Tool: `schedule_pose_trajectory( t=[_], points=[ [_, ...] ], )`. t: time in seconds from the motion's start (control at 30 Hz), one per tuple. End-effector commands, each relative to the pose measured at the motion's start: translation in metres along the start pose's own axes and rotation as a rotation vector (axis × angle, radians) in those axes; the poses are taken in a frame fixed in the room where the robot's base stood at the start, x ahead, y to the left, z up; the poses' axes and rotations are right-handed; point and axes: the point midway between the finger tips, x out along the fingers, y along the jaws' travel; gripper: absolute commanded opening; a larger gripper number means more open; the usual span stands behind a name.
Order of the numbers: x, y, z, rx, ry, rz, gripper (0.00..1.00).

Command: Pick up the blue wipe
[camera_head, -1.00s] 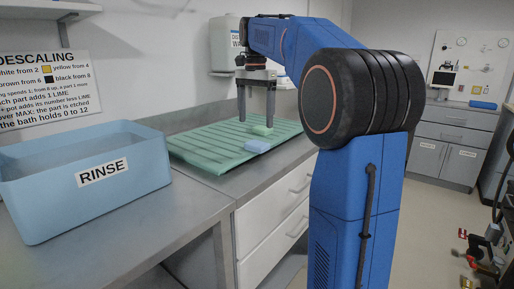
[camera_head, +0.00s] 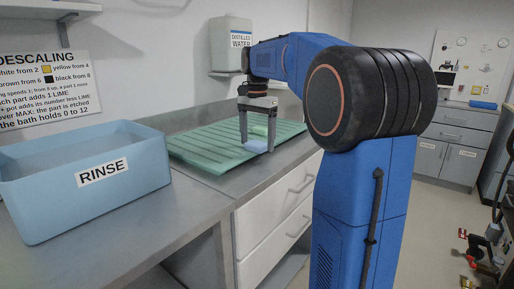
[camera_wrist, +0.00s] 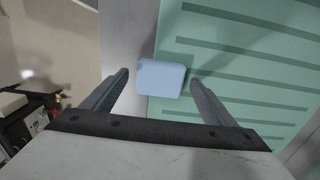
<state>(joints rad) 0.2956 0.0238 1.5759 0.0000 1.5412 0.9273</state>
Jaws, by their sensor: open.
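The blue wipe (camera_head: 256,146) is a small pale blue block lying at the near edge of the green ribbed mat (camera_head: 200,150). In the wrist view the blue wipe (camera_wrist: 161,78) lies just beyond and between the fingertips, partly over the mat's edge strip. My gripper (camera_head: 258,146) points down with its fingers on either side of the wipe in the head view. In the wrist view my gripper (camera_wrist: 160,76) is open and empty.
A blue bin marked RINSE (camera_head: 85,190) stands on the counter at left. Drawers (camera_head: 275,210) are below the counter front. Bare counter lies between the bin and the mat.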

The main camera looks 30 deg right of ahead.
Motion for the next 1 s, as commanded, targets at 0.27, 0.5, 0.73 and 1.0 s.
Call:
schedule_pose_trajectory(
  t=[0.27,0.5,0.73,1.0],
  points=[
    [0.000,0.000,0.000,0.000,0.000,0.000,0.36],
    [-0.001,0.000,0.000,0.000,0.000,0.000,0.36],
    [-0.022,-0.001,0.000,0.000,0.001,-0.001,0.36],
    [-0.071,-0.001,-0.001,0.000,0.001,-0.002,0.36]
  ],
)
